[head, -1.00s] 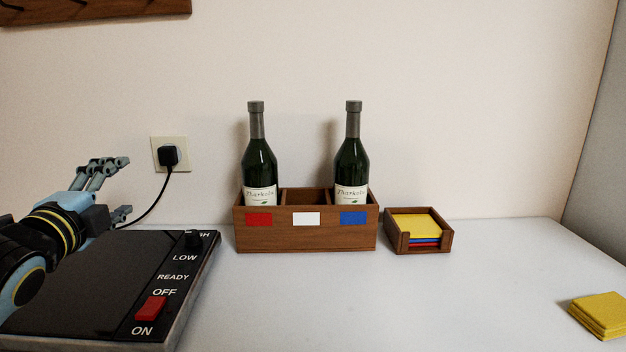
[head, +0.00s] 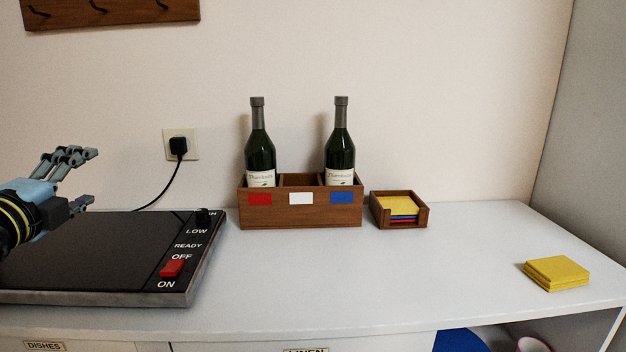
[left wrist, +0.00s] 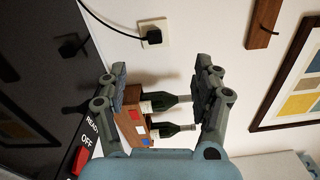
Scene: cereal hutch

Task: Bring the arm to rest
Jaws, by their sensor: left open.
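My left gripper (head: 85,180) is at the left of the head view, above the black hotplate (head: 90,250). Its fingers are spread apart and hold nothing. In the left wrist view the open fingers (left wrist: 165,95) frame the wooden bottle crate and its two bottles, which stand some way beyond them. My right gripper is in neither view.
The wooden crate (head: 300,217) holds two green bottles (head: 260,150) (head: 340,150) in its outer compartments; the middle one looks empty. A coaster holder (head: 380,215) and yellow coasters (head: 557,272) are to the right. A plugged-in cord (head: 168,188) runs behind the hotplate. The front counter is clear.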

